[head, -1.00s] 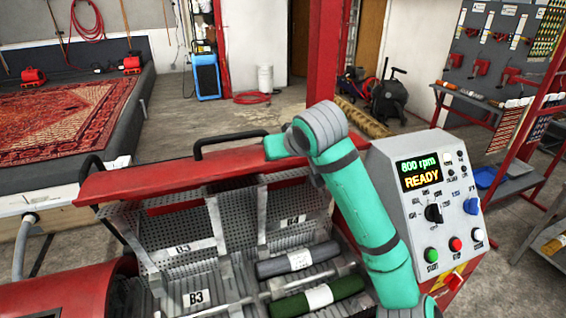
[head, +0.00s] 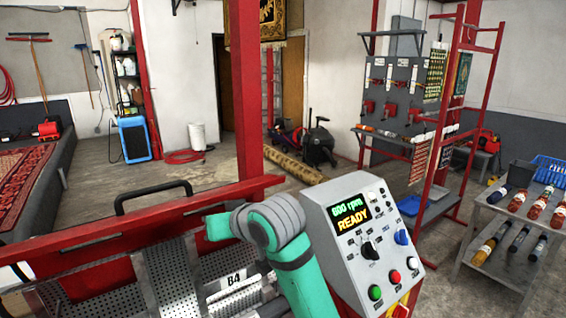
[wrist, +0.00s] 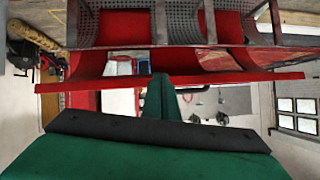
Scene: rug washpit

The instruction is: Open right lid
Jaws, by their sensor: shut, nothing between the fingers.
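The red machine has a long red panel (head: 100,232) along its back edge, with a black bar handle (head: 153,192) on it. Grey perforated compartment walls (head: 170,270) show in front of the panel, one labelled B4, so the drum is uncovered there. I cannot tell which part is the right lid or how far it is open. My gripper (wrist: 160,95) shows in the wrist view as one narrow green strip, its fingers together and empty. It is near the red edge (wrist: 220,77), and I cannot tell if they touch.
The control panel (head: 365,240), reading 800 rpm READY, stands right of my arm. A red post (head: 246,90) rises behind. Open concrete floor lies behind the machine.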

